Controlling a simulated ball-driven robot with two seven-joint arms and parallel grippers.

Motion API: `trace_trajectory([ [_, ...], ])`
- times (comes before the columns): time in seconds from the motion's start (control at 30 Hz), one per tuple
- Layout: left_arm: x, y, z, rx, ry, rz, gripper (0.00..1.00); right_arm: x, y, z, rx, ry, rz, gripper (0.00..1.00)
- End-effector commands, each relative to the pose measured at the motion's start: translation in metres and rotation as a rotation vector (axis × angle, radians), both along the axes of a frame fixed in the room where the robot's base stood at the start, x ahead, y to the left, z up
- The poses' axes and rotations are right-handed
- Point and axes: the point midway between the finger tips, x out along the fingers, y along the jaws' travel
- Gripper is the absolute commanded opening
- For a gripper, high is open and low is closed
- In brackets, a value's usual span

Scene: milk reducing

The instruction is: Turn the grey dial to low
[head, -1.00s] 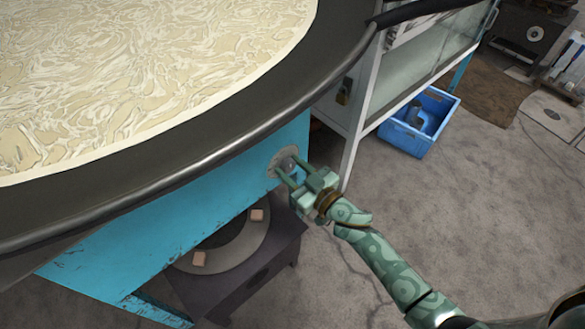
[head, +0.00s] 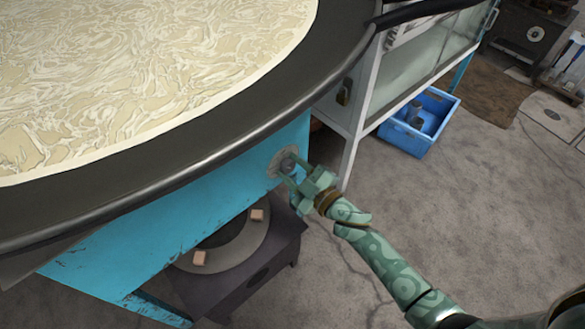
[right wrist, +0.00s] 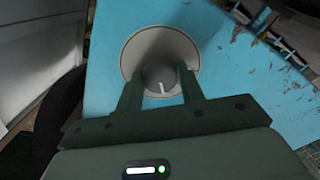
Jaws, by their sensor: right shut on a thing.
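The grey dial (right wrist: 159,78) is a round knob with a white pointer mark, set in a pale round plate (right wrist: 144,45) on the blue side panel. In the right wrist view its mark points down toward my gripper. In the head view the dial (head: 287,164) sits under the pan's rim. My right gripper (right wrist: 160,90) has a finger on each side of the dial and is shut on it. In the head view the right gripper (head: 291,178) reaches the dial from the lower right. No setting labels can be read. My left gripper is not in view.
A large black-rimmed pan (head: 200,140) of milky liquid overhangs the blue panel (head: 200,215). A dark burner stand (head: 265,275) is below. A blue crate (head: 405,140) stands by a glass-sided cabinet (head: 410,65).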

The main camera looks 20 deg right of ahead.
Motion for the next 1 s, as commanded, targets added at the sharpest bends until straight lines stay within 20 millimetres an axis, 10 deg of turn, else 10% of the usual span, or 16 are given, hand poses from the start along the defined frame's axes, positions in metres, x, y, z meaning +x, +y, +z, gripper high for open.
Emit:
trace_trajectory([
  [0.4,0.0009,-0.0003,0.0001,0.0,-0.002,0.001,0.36,-0.001,-0.0002,-0.002,-0.009,0.001,0.0,0.15],
  [0.43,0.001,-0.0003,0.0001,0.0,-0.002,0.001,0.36,-0.001,-0.0002,-0.002,-0.009,0.001,0.0,0.41],
  [0.5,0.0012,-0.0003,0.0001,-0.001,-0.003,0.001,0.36,-0.0009,-0.0001,-0.0018,-0.009,0.001,0.0,0.6],
  [1.0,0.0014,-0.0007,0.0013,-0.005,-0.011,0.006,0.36,-0.0051,-0.0017,0.0002,-0.007,-0.001,0.0,0.6],
])
